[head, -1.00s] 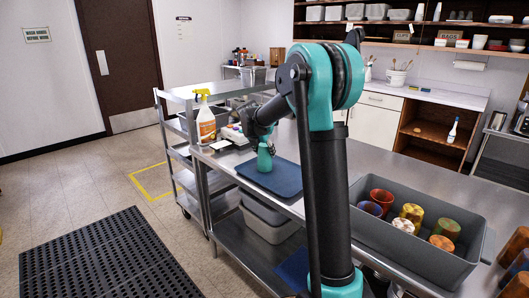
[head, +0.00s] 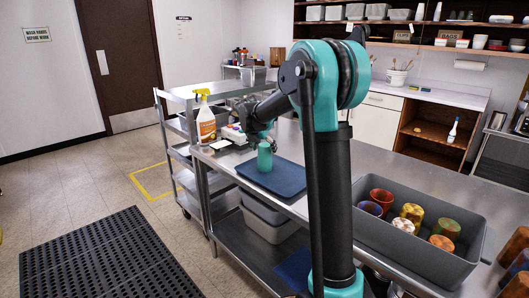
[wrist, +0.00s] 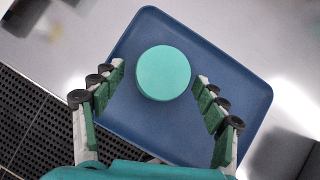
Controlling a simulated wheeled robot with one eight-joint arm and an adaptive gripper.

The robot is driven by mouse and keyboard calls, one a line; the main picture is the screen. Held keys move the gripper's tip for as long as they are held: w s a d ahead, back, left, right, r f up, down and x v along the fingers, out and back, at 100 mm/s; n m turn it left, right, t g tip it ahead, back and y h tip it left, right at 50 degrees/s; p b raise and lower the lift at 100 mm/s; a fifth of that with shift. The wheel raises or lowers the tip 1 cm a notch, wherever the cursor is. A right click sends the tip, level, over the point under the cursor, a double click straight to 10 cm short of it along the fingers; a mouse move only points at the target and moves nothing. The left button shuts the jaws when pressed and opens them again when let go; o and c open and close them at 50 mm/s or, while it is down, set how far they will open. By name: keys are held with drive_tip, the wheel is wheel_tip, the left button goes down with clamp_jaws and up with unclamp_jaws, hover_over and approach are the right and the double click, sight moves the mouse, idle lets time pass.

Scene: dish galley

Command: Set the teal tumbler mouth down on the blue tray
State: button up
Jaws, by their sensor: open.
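The teal tumbler (head: 264,157) stands upright on the blue tray (head: 285,179), near the tray's far left part. In the wrist view the tumbler (wrist: 163,73) shows a plain, closed round end facing up, so its mouth is down on the tray (wrist: 240,92). My gripper (head: 259,136) is just above the tumbler in the head view. In the wrist view my gripper (wrist: 160,78) is open, with a finger on each side of the tumbler and a gap to both. The tumbler's lower rim is hidden from the wrist camera.
A grey bin (head: 447,267) with several coloured tumblers stands at the right of the steel counter. A spray bottle (head: 206,124) stands beyond the tray on the left.

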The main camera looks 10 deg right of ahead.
drive_tip(key=v, duration=1)
